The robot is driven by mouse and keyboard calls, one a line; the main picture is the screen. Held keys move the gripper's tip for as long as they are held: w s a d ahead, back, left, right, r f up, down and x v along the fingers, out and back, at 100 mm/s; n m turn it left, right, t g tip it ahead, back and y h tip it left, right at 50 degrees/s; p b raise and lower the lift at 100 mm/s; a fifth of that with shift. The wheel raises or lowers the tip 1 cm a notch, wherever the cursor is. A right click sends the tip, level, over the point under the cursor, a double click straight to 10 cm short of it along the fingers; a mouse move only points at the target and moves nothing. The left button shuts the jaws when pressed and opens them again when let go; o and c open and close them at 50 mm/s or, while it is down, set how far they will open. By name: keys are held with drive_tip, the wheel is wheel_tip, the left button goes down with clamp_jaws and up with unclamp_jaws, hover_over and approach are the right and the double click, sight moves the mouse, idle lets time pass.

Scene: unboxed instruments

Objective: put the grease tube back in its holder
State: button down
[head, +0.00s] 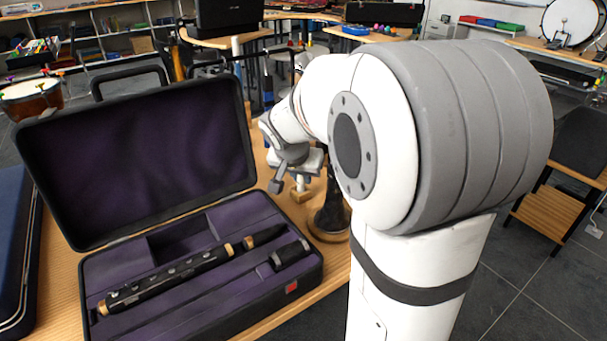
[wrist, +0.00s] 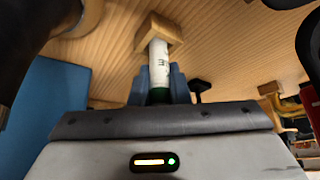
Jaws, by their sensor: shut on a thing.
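The grease tube (wrist: 159,65) is white with dark print and a green cap at the end nearest my gripper. My gripper (wrist: 159,90) is shut on the tube at its green cap end, with a blue-grey finger on each side. The tube's far end meets the small wooden holder block (wrist: 150,28), which stands on the table; I cannot tell how deep the tube sits in it. In the head view the tube (head: 300,183) hangs roughly upright below my gripper, over the wooden holder (head: 302,195). My arm hides part of this area.
An open black case (head: 310,272) with purple lining, holding a dark wind instrument (head: 165,280), lies left of the holder. A dark round stand base (head: 330,228) is close to the right of the holder. A blue panel (wrist: 58,85) shows at left in the wrist view.

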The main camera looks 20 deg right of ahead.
drive_tip(key=c, duration=1.3)
unclamp_jaws()
drive_tip(key=p+v, duration=0.1)
drive_tip(key=v, duration=0.6)
drive_tip(key=shift+s+r+p, duration=0.15)
drive_tip(key=shift+r+p, duration=0.2)
drive_tip(key=shift+p, duration=0.05)
drive_tip(key=shift+a, duration=0.15)
